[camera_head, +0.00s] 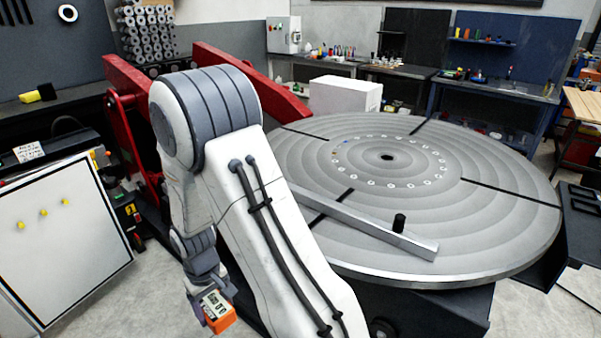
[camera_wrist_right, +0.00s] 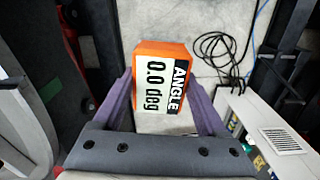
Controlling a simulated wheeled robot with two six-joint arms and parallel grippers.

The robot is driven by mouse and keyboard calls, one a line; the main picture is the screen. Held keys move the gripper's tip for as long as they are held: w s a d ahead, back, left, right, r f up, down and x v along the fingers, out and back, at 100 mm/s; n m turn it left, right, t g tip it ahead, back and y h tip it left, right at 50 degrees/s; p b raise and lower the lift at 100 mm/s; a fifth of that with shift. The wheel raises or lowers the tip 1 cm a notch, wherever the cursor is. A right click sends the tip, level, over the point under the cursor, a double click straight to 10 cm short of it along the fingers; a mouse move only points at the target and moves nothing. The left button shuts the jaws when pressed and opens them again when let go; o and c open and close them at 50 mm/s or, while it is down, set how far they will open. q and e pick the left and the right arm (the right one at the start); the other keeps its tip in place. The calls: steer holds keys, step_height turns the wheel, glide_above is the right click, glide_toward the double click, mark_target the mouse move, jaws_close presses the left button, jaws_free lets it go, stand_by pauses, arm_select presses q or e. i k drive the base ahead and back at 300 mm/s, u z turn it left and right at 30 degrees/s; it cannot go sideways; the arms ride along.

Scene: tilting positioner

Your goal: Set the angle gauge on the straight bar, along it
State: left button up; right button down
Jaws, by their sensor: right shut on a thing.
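The angle gauge (camera_head: 217,309) is a small orange box with a light display. In the right wrist view the gauge (camera_wrist_right: 160,84) shows "ANGLE" and "0.0 deg". My right gripper (camera_head: 208,298) is shut on it and holds it low, left of the round table and apart from it. In the right wrist view the two fingers of the gripper (camera_wrist_right: 160,100) flank the gauge. The straight bar (camera_head: 375,225) is a grey metal bar lying on the round table (camera_head: 500,230), with a black knob (camera_head: 399,223) near its right end. My arm hides its left end. My left gripper is not in view.
A red frame (camera_head: 125,85) stands behind my arm at the left. A white cabinet (camera_head: 60,225) stands at the lower left. A white box (camera_head: 345,94) is behind the table. Black cables (camera_wrist_right: 222,55) lie on the floor below the gripper. The table's right side is clear.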

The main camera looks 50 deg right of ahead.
mark_target(342, 208)
steer(key=i, duration=2.15)
steer(key=z, duration=2.15)
